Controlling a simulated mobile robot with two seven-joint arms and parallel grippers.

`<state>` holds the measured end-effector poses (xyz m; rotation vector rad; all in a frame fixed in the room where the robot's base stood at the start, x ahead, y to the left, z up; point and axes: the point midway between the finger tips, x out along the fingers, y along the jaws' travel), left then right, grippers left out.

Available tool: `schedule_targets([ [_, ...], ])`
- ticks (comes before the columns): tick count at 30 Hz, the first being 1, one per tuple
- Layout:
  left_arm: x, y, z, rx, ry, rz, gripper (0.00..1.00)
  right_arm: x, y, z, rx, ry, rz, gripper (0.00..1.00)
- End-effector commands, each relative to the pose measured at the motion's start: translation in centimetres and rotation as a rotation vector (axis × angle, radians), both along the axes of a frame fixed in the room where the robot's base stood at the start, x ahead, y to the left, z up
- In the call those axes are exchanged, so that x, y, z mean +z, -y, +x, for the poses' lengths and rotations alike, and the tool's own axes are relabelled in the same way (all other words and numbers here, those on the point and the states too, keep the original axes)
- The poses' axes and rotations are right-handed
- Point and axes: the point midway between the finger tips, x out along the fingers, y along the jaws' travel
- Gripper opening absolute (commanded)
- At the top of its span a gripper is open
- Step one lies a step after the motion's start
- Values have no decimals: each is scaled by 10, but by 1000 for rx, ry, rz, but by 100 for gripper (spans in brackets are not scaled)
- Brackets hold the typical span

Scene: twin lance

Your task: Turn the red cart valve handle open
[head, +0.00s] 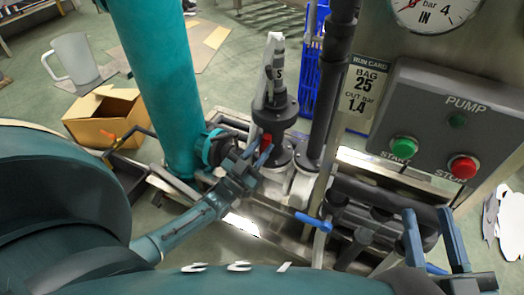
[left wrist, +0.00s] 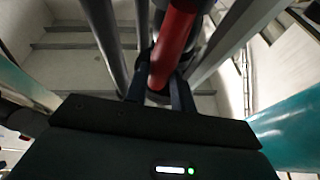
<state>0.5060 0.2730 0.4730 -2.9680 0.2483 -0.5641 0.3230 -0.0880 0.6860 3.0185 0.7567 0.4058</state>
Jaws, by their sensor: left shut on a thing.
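The red valve handle (head: 266,141) is low in the middle of the head view, beside a dark flanged pipe fitting (head: 279,112). My left gripper (head: 258,155) reaches in from the lower left and is shut on the handle. In the left wrist view the red handle (left wrist: 173,50) is a long red bar running down between the two dark fingers (left wrist: 160,92).
A teal upright column (head: 157,75) stands left of the valve. A blue lever (head: 314,221) sits on piping to the right. A control panel (head: 425,150) with green and red buttons is at right, by a run card (head: 361,97). A cardboard box (head: 103,112) lies left.

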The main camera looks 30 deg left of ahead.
Motion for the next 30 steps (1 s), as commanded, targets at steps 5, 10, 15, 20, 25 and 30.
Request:
schedule_targets([
  [5,-2,-2,0,2,2,-87,2,5,0,2,2,39,-3,36],
  [10,-2,-2,-1,1,4,-135,2,7,1,4,0,56,-5,36],
  [15,-2,-3,-1,1,5,-156,2,7,2,4,-3,56,-7,36],
  [20,-2,-3,-1,1,6,-161,2,6,2,4,-3,57,-8,36],
  [25,-2,-3,-1,1,6,-161,2,6,2,5,-4,56,-9,36],
  [30,-1,-3,0,0,6,-159,34,6,2,5,-4,56,-9,36],
])
